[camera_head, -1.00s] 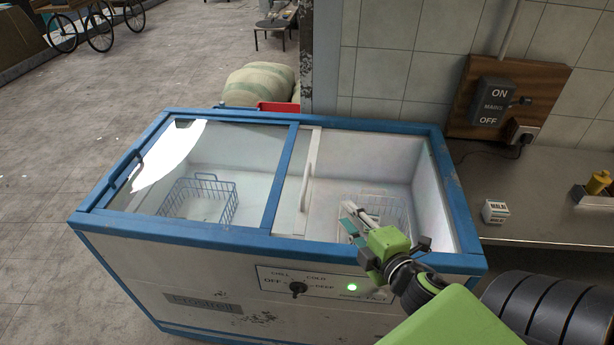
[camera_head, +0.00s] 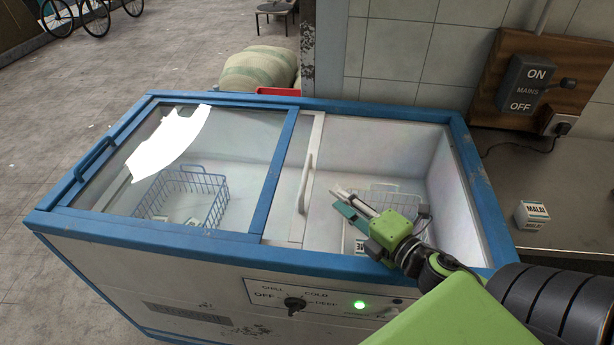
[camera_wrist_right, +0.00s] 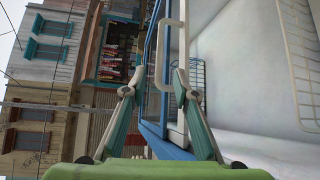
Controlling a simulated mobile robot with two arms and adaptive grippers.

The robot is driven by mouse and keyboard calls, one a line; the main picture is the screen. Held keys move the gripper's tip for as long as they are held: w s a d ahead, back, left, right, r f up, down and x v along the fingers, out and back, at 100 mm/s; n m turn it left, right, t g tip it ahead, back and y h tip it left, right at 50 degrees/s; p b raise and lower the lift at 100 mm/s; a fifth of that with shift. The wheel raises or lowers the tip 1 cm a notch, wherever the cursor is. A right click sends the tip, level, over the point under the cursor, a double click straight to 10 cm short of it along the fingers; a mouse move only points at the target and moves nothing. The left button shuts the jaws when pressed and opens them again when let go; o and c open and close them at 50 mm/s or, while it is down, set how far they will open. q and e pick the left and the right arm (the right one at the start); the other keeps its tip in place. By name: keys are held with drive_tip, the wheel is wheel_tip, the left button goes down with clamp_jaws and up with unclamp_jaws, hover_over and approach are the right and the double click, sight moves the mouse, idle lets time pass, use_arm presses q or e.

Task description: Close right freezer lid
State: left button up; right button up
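The freezer (camera_head: 180,275) is white with a blue rim. The right lid (camera_head: 312,140) has a white edge frame and a white upright handle (camera_head: 304,185). It is slid left under the blue-framed left lid (camera_head: 278,170), so the right half of the freezer stands open. My right gripper (camera_head: 340,200) is over this opening, right of the handle and pointing toward it. My left gripper is not in view.
Wire baskets stand in the left (camera_head: 182,195) and right (camera_head: 385,200) halves, with small cartons inside. A counter (camera_head: 560,190) with a white carton (camera_head: 531,215) and a mains switch (camera_head: 525,88) is at the right.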

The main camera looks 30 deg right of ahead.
sight(306, 172)
drive_tip(key=w+p, duration=0.1)
drive_tip(key=w, duration=0.3)
drive_tip(key=w+f+p, duration=0.1)
drive_tip(key=w, duration=0.3)
drive_tip(key=w+a, duration=0.1)
drive_tip(key=w, duration=0.3)
drive_tip(key=shift+w+f+p, duration=0.35)
drive_tip(key=shift+w+p, duration=0.05)
drive_tip(key=shift+w+f, duration=0.15)
drive_tip(key=shift+w, duration=0.25)
drive_tip(key=shift+a, duration=0.1)
clamp_jaws()
